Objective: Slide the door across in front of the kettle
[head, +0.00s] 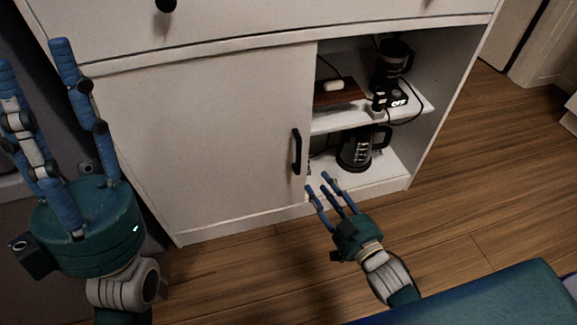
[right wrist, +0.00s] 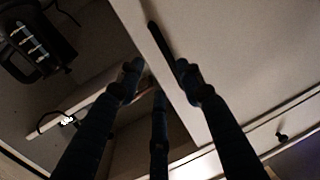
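The white sliding door (head: 205,140) covers the left part of the cabinet front, and its black vertical handle (head: 296,151) is near its right edge. The black kettle (head: 357,151) stands on the lower shelf in the open right part, uncovered. My right gripper (head: 320,188) is open and empty, just below and right of the handle. In the right wrist view, its spread fingers (right wrist: 157,72) are by the door edge, one overlapping the lower end of the handle (right wrist: 164,46); contact is unclear. The kettle also shows there (right wrist: 36,42). My left gripper (head: 34,55) is open and empty at far left.
A black appliance (head: 392,64) and a dark wooden board (head: 338,93) are on the upper shelf (head: 345,116), with cables around them. A drawer with a round black knob (head: 166,5) is above the door. Wooden floor (head: 470,165) is clear on the right.

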